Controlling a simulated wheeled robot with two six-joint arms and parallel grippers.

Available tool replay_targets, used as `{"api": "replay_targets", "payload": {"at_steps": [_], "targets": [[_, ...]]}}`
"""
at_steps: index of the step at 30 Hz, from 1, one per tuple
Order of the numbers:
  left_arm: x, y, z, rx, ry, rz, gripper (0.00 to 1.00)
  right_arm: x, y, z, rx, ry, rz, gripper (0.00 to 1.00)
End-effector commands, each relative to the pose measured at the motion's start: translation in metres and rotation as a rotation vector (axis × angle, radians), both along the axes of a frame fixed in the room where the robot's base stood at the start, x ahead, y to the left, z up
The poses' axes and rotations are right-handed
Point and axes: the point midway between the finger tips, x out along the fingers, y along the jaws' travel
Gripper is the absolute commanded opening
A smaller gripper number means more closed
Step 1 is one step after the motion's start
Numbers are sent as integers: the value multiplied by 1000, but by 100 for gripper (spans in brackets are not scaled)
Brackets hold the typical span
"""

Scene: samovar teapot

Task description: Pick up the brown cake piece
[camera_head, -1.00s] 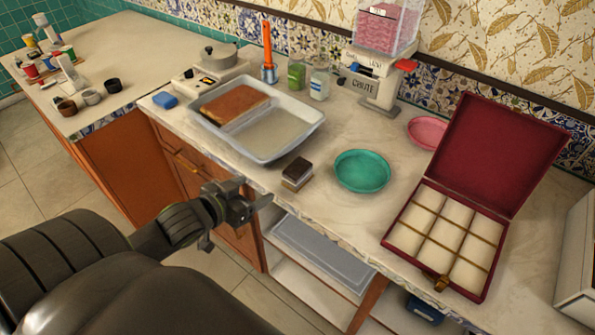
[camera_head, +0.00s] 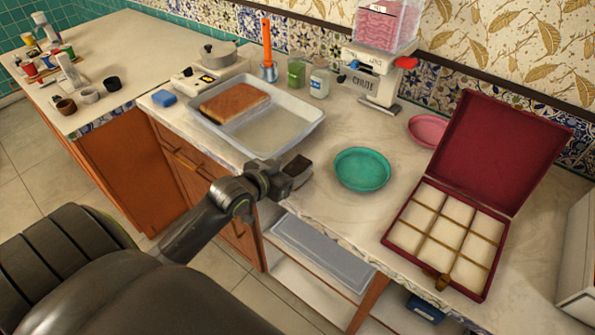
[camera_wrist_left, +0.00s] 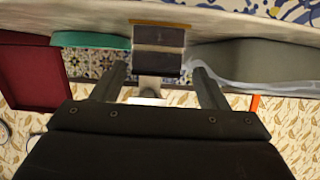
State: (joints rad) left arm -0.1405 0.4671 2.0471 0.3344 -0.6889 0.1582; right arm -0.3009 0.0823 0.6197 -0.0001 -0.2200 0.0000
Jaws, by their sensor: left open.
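The brown cake piece (camera_head: 299,166), a small dark-topped block with a paler layer, sits on the counter near its front edge. My left gripper (camera_head: 284,180) is open right in front of it and hides part of it. In the left wrist view, which looks upside down, the cake piece (camera_wrist_left: 158,50) shows between and beyond the two spread fingers (camera_wrist_left: 158,84). I cannot tell whether the fingers touch it. My right gripper is not in view.
A teal plate (camera_head: 362,170) stands close to the right of the cake. A metal tray (camera_head: 268,136) with an orange-brown slab (camera_head: 233,101) lies behind to the left. An open red box (camera_head: 397,238) with pale compartments stands at right. Bare counter (camera_head: 345,215) lies in front of the plate.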

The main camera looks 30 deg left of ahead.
Motion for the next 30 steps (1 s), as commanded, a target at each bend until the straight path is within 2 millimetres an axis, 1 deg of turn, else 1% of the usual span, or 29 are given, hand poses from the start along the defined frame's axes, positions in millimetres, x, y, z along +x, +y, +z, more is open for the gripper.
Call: {"api": "replay_targets", "payload": {"at_steps": [4,12,15,24,30], "targets": [[8,-2,-2,-3,-1,1,67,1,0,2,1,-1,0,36],[40,-8,-15,-1,0,1,67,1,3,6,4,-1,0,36],[47,-8,-18,0,-1,1,67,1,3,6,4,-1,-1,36],[49,-8,-20,0,0,1,67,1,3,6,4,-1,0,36],[49,-8,-20,0,0,1,41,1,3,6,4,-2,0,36]]}}
